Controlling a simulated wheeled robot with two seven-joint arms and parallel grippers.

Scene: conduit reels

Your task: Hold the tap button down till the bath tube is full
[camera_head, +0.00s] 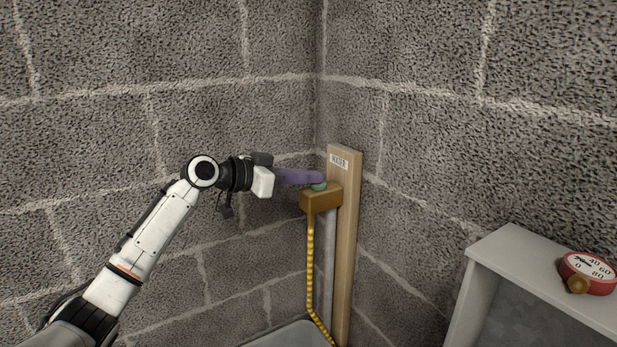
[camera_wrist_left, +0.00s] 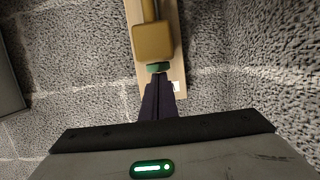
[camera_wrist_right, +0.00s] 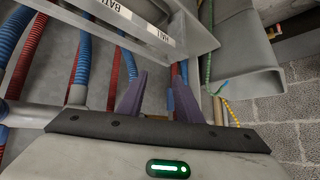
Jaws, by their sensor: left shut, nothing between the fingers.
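The tap is a brown box (camera_head: 320,201) on a wooden post with a "WATER" label (camera_head: 339,162). A green button (camera_head: 319,187) sits on its top. My left gripper (camera_head: 318,177) is shut with purple fingers, its tips at the button and seemingly touching it. The left wrist view shows the fingertips (camera_wrist_left: 158,78) meeting the green button (camera_wrist_left: 158,67) beside the brown box (camera_wrist_left: 152,42). How far the button is pressed is unclear. A yellow tube (camera_head: 310,260) hangs from the box. My right gripper (camera_wrist_right: 158,82) is open and empty below labels reading "BATH" (camera_wrist_right: 117,8) and "HALL" (camera_wrist_right: 160,34).
A red dial gauge (camera_head: 588,272) lies on a grey stand (camera_head: 500,250) at right. A grey basin edge (camera_head: 290,334) shows at the bottom. Blue (camera_wrist_right: 83,65), red (camera_wrist_right: 28,50) and green (camera_wrist_right: 207,40) tubes hang around my right gripper. Block walls close the corner.

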